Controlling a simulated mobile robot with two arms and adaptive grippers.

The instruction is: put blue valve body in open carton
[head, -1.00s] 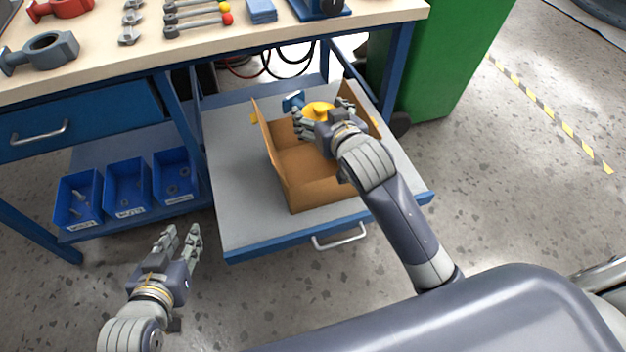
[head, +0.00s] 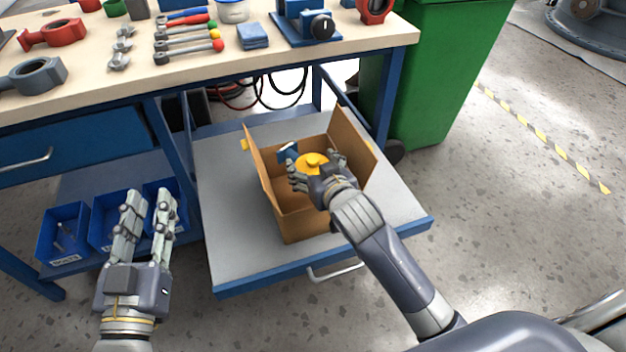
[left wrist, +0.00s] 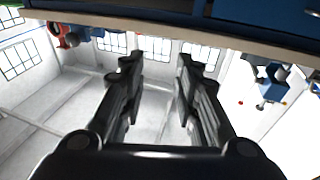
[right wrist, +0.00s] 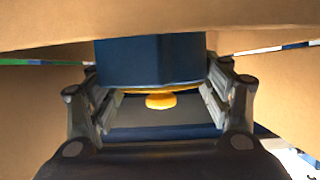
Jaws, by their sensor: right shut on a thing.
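The blue valve body (head: 287,152) has a yellow round part on top and is between the fingers of my right gripper (head: 314,168). In the right wrist view its blue block (right wrist: 155,62) sits between the shut fingers, with cardboard around it. The open carton (head: 306,228) is brown with raised flaps. The right hand and valve body are within its opening in the head view; whether the valve touches the carton floor I cannot tell. My left gripper (head: 150,202) is open and empty, left of the carton; its fingers also show apart in the left wrist view (left wrist: 157,72).
The carton stands on a grey pulled-out shelf (head: 232,240) with a blue edge, under the workbench (head: 120,85). Blue bins (head: 65,232) are at the left. A green container (head: 435,80) stands to the right. Wrenches, rings and another blue device (head: 305,25) lie on the bench.

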